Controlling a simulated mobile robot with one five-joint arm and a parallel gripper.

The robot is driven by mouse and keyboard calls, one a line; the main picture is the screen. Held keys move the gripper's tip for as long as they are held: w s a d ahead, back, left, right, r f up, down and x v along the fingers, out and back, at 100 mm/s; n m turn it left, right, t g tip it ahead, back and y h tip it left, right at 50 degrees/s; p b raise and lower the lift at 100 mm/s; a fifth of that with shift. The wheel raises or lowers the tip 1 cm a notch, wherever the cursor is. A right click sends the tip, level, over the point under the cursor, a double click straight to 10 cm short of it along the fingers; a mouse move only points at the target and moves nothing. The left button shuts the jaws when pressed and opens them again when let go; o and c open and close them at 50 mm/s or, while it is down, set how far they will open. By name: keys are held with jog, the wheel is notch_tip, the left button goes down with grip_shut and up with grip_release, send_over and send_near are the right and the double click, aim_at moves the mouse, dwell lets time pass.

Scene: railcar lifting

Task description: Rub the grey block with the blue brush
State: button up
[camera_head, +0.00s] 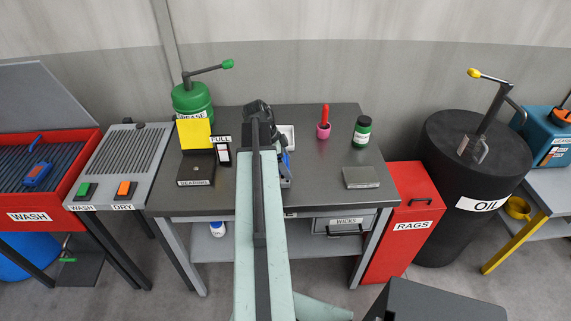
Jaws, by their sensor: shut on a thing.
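The grey block (361,177) is a low, flat block lying at the right front of the dark workbench. My arm reaches over the middle of the bench and hides most of my gripper (284,172). Small blue parts (288,158) show just right of the arm, above the bench; they look like part of the blue brush in my jaws, though its shape and bristles are hidden. My gripper is shut, to the left of the grey block and apart from it.
A pink cup (323,131) with a red-handled tool and a green jar (362,131) stand behind the block. A white tray (288,136) is partly behind my arm. A BEARING stand (196,169) is left. The bench (325,180) between arm and block is clear.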

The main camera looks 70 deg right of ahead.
jog(key=shift+r+p, duration=0.3)
jog(key=shift+r, duration=0.45)
notch_tip(320, 180, up, 3)
jog(key=p, duration=0.3)
jog(key=shift+r, duration=0.15)
